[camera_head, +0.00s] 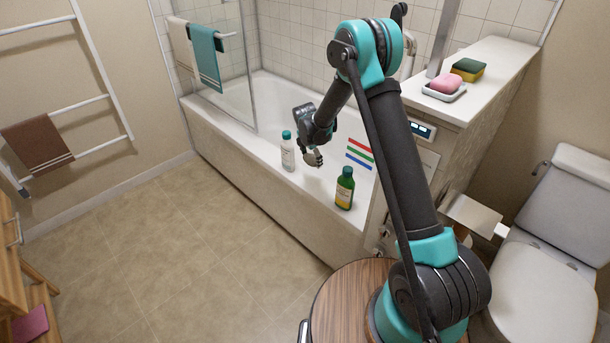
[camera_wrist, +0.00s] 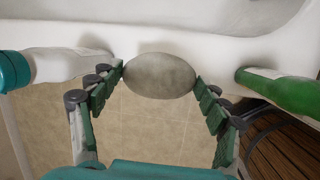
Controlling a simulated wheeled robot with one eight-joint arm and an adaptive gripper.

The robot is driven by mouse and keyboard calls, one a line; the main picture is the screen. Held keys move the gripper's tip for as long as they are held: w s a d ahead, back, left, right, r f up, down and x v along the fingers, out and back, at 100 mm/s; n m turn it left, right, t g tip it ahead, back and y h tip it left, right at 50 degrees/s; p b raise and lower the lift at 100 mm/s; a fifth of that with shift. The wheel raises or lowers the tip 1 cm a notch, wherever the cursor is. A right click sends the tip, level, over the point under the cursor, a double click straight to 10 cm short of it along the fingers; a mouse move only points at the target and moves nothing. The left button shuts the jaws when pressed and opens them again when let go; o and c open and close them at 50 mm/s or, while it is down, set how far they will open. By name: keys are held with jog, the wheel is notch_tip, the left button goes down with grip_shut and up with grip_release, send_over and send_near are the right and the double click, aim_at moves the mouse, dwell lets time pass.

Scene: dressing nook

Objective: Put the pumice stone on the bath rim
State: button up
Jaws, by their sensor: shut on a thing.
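The grey, oval pumice stone (camera_wrist: 160,76) is between the two fingers of my gripper (camera_wrist: 161,78), which is shut on it. In the head view the stone (camera_head: 313,158) shows partly below my gripper (camera_head: 309,150), between two bottles at the bath's near rim (camera_head: 318,182). In the wrist view the white rim (camera_wrist: 205,46) runs behind the stone, and floor tiles show below it. I cannot tell whether the stone touches the rim.
A white bottle with a teal cap (camera_head: 288,156) stands on the rim left of my gripper, and a green bottle (camera_head: 345,188) to its right. Coloured stripes (camera_head: 360,152) lie beyond the green bottle. A ledge (camera_head: 485,70) at right holds a pink soap (camera_head: 446,83) and a sponge (camera_head: 468,69).

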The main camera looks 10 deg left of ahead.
aim_at(312, 183)
notch_tip(312, 183, down, 12)
jog(key=shift+f, duration=0.1)
dwell(0.4)
jog(key=o, duration=1.1)
jog(key=v, duration=1.2)
